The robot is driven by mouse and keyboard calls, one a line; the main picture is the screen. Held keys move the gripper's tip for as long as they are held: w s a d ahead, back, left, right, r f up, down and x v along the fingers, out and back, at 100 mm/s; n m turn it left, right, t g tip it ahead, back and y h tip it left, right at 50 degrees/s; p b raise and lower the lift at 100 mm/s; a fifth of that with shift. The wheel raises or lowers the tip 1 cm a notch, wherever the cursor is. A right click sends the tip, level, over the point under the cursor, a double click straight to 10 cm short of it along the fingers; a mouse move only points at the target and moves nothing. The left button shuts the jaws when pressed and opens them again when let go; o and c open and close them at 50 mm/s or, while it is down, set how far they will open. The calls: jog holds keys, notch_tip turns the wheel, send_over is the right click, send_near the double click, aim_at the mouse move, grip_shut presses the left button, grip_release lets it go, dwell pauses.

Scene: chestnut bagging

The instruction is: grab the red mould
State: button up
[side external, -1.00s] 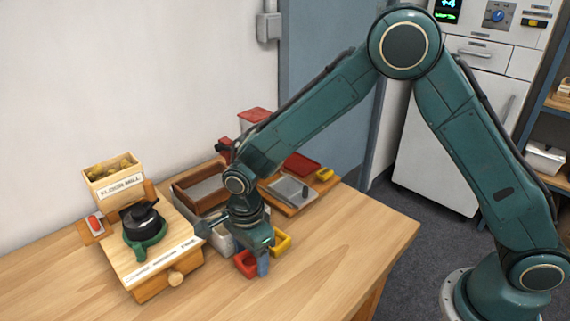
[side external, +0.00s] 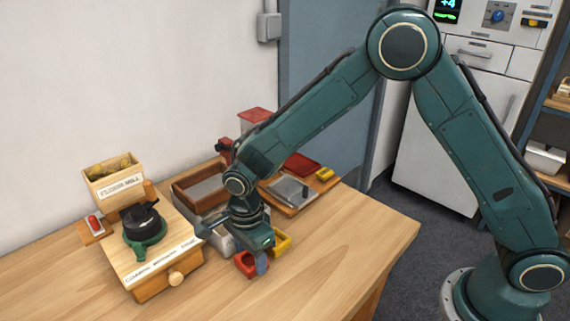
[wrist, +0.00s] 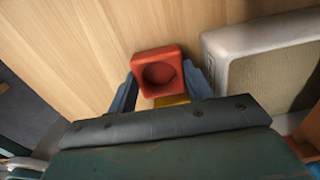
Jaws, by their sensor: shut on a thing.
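The red mould (wrist: 158,72) is a small square block with a round hollow, seen between my two blue fingertips in the wrist view. It also shows in the side view (side external: 244,264) on the wooden table, partly hidden by my gripper. My gripper (side external: 256,262) points down at table height and is shut on the red mould. A yellow mould (side external: 282,242) is just behind the red one in the side view; a strip of yellow shows below the red mould in the wrist view.
A grey tray (wrist: 262,55) stands close beside the red mould. The flour mill (side external: 150,250) is to the left. A wooden box (side external: 186,197) and a board with a metal plate (side external: 290,192) stand behind. The table's front and right are clear.

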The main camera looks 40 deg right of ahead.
aim_at(251, 257)
jog(key=shift+r, duration=0.15)
notch_tip(251, 257, up, 20)
dwell(0.6)
dwell(0.6)
